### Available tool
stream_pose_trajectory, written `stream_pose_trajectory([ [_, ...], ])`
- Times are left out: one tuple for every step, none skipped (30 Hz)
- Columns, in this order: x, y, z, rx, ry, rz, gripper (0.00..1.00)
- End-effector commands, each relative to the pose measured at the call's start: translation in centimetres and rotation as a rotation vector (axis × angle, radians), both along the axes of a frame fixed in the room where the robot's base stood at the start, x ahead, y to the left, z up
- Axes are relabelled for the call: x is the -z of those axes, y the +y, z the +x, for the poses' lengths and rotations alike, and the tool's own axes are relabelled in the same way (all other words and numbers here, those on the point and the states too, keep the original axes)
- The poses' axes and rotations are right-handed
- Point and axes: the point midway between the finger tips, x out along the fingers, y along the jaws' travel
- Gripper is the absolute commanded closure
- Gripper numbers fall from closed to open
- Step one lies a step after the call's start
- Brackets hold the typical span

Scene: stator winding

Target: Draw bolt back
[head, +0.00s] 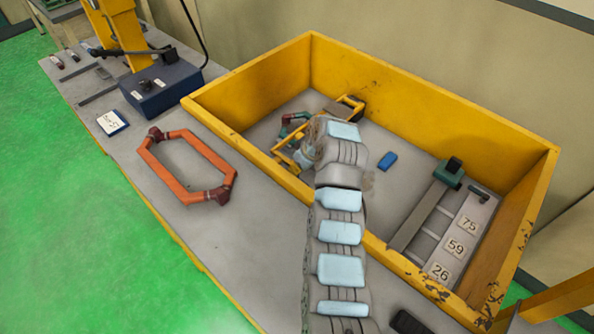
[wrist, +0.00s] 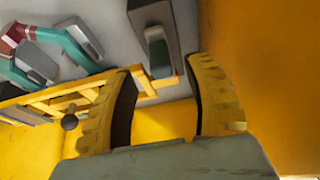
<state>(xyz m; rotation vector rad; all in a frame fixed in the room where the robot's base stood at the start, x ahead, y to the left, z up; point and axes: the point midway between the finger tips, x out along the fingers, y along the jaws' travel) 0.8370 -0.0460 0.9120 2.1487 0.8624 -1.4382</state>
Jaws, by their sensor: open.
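My gripper (wrist: 162,74) is open in the wrist view, its two ribbed yellow fingers apart with nothing held between them. Just beyond the fingertips is a grey block with a rounded dark green piece (wrist: 159,55); I cannot tell whether it is the bolt. A yellow frame (wrist: 60,98) runs behind the left finger. In the head view my arm reaches into the yellow-walled bin and hides much of the frame (head: 351,103) and my fingertips. A long grey bar (head: 420,215) with a green block and black knob (head: 453,166) lies at the bin's right.
The yellow bin walls (head: 425,100) rise around the work area. A panel numbered 75, 59 and 26 (head: 455,240) and a small blue block (head: 387,161) are inside. An orange hexagonal coil (head: 185,165) and a dark blue box (head: 160,92) are on the bench outside.

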Motion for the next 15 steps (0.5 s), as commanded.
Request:
stream_pose_trajectory([
  [-0.8, -0.2, 0.0, 0.002, -0.006, -0.001, 0.48],
  [-1.2, -0.4, -0.2, 0.002, -0.006, -0.001, 0.48],
  [-1.7, -0.5, -0.4, 0.002, -0.005, -0.001, 0.48],
  [-2.0, -0.6, -0.5, 0.002, -0.004, -0.001, 0.48],
  [-2.4, -0.7, -0.6, 0.002, -0.005, -0.001, 0.48],
  [-3.0, -0.9, -0.7, 0.003, -0.005, -0.001, 0.48],
  [-3.4, -1.0, -0.9, 0.003, -0.005, -0.001, 0.48],
  [-3.9, -1.2, -1.0, 0.003, -0.004, -0.002, 0.48],
  [-4.4, -1.3, -1.2, 0.003, -0.005, -0.001, 0.48],
  [-4.8, -1.4, -1.3, 0.003, -0.006, -0.002, 0.48],
  [-5.1, -1.5, -1.4, 0.003, -0.006, -0.002, 0.48],
  [-5.6, -1.7, -1.5, 0.003, -0.005, -0.001, 0.48],
  [-5.9, -1.7, -1.7, 0.002, -0.003, 0.0, 0.48],
  [-6.2, -1.8, -1.8, 0.002, -0.002, 0.0, 0.48],
  [-6.6, -1.9, -1.9, 0.001, -0.001, 0.0, 0.48],
])
